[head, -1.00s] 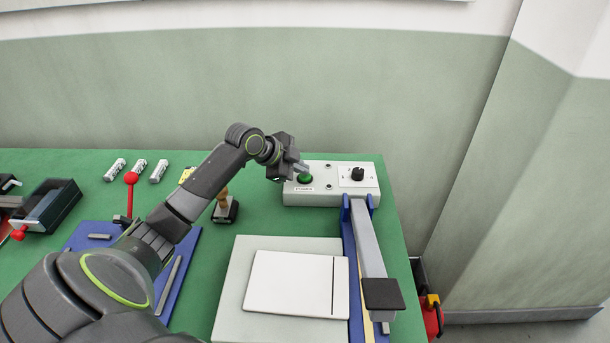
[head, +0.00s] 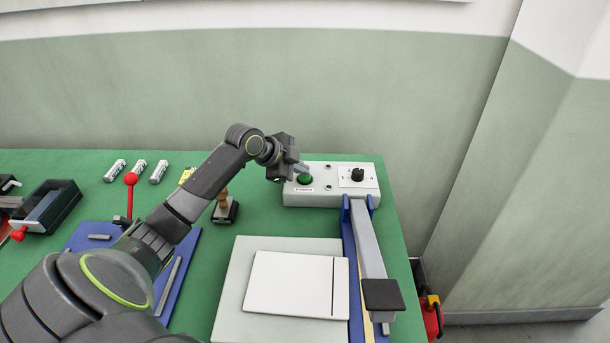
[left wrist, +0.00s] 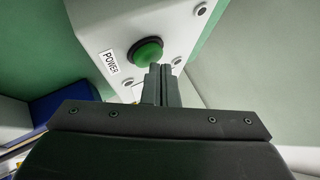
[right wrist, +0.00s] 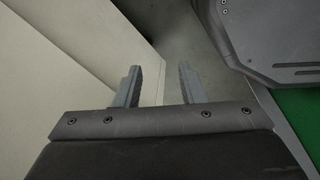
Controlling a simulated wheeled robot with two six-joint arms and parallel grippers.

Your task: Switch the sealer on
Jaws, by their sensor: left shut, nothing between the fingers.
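The sealer's control box (head: 325,197) is a white box at the back right of the green table, with a green button (head: 305,179) on its left and a black knob (head: 358,174) on its right. In the left wrist view the green button (left wrist: 147,52) sits in a dark ring beside a POWER label (left wrist: 110,62). My left gripper (head: 301,168) is shut and empty, its fingertips at the button; they overlap its edge in the left wrist view, and I cannot tell if they touch. My right gripper (right wrist: 160,84) is open and empty, away from the box.
The blue sealer base with its grey arm (head: 367,240) extends forward from the box. A pale platform with a white pad (head: 292,284) is left of it. A wooden-handled stamp (head: 224,208), several white cylinders (head: 138,168) and a red-knobbed lever (head: 131,179) stand further left.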

